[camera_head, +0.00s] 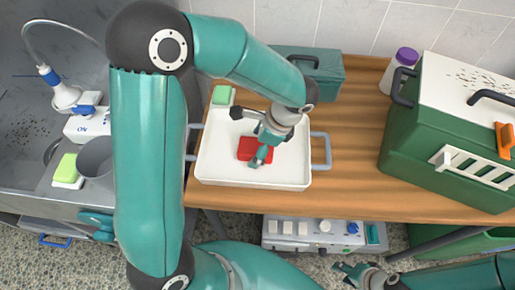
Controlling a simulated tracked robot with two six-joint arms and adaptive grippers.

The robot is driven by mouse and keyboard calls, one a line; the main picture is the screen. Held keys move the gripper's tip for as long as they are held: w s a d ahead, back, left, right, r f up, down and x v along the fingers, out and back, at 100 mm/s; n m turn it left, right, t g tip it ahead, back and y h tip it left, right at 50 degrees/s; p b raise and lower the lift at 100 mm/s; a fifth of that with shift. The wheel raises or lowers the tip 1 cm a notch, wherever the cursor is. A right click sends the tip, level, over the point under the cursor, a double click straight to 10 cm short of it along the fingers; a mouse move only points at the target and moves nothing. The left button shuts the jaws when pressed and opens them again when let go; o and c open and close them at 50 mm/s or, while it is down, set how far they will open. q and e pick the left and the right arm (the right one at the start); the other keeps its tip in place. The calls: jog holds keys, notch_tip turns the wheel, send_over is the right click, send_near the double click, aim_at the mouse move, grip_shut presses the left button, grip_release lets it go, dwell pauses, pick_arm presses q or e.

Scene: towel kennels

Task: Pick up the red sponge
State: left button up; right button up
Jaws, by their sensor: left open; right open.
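The red sponge (247,152) lies in a white tray (215,178) with grey side handles on the wooden counter. My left gripper (247,137) is open above the tray. One of its fingers reaches over the sponge and hides part of it. I cannot tell whether that finger touches the sponge. My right gripper (357,273) is open and empty at the bottom of the view, below the counter's front edge.
A green carrier (425,150) stands on the right, with a purple-capped bottle (402,62) beside it. A green box (322,72) is behind the tray. A green-and-white sponge (222,96) lies at the tray's back left corner. Bare counter (350,150) lies right of the tray.

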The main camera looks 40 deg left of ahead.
aim_at(257, 146)
pick_arm(q)
jog(key=shift+f, duration=0.2)
jog(key=shift+c, duration=0.2)
jog(key=c, duration=0.9)
jog(key=shift+r, duration=0.15)
notch_tip(257, 146, up, 20)
jog(key=p, duration=0.1)
jog(key=shift+r, duration=0.15)
